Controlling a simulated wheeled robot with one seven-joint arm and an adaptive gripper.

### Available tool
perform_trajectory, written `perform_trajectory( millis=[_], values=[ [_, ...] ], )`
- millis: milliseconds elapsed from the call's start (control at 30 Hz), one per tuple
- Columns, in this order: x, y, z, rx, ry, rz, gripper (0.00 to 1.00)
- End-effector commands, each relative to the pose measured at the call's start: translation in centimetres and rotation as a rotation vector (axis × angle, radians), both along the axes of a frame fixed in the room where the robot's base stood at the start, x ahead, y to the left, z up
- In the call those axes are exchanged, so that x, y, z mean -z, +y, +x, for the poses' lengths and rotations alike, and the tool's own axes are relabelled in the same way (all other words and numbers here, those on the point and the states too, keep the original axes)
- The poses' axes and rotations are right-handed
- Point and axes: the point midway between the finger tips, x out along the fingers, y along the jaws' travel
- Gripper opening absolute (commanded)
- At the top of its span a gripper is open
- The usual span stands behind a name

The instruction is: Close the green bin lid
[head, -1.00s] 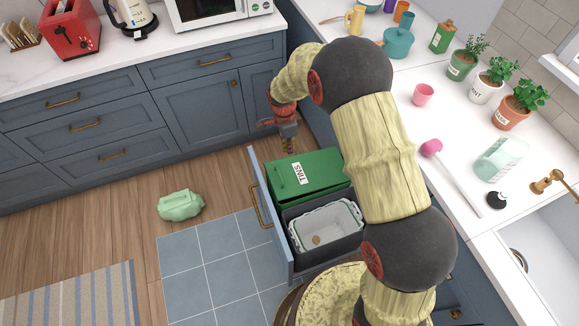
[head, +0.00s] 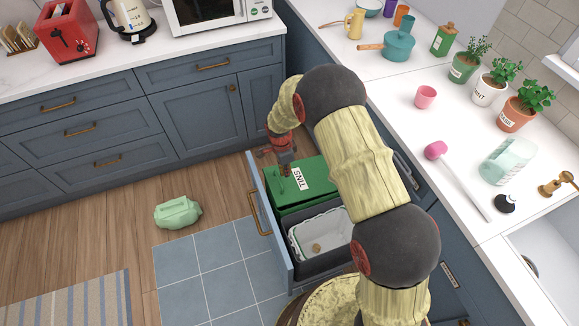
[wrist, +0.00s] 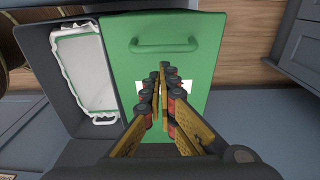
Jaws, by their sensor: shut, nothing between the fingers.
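The green bin lid (head: 318,176) with its white TINS label (head: 300,180) covers the green bin in the pulled-out drawer (head: 285,245). It looks lowered and near flat, but I cannot tell whether it sits fully down. In the wrist view the lid (wrist: 190,55) fills the middle, with its green handle (wrist: 165,47) near the top edge and the label partly hidden behind my fingers. My gripper (head: 287,171) is shut and empty, pointing down over the lid's left part beside the label. It also shows in the wrist view (wrist: 163,75). Whether the fingertips touch the lid is unclear.
An open bin with a white liner (head: 318,235) stands beside the green bin, holding a small brown item. A pale green bag (head: 177,212) lies on the floor to the left. The counter at right carries a pink cup (head: 426,97) and potted herbs.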

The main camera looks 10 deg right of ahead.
Motion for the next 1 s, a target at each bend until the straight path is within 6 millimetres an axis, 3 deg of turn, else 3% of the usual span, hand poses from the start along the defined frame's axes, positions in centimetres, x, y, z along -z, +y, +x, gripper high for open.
perform_trajectory(
  millis=[133,567,833,1000],
  values=[
    [0.9,0.7,-0.2,0.001,0.0,0.0,0.0],
    [1.1,0.9,-0.2,0.001,0.0,0.0,0.0],
    [4.9,2.0,-0.5,0.0,0.002,0.0,0.0],
    [5.4,2.2,-0.4,0.002,-0.001,0.0,0.0]
  ],
)
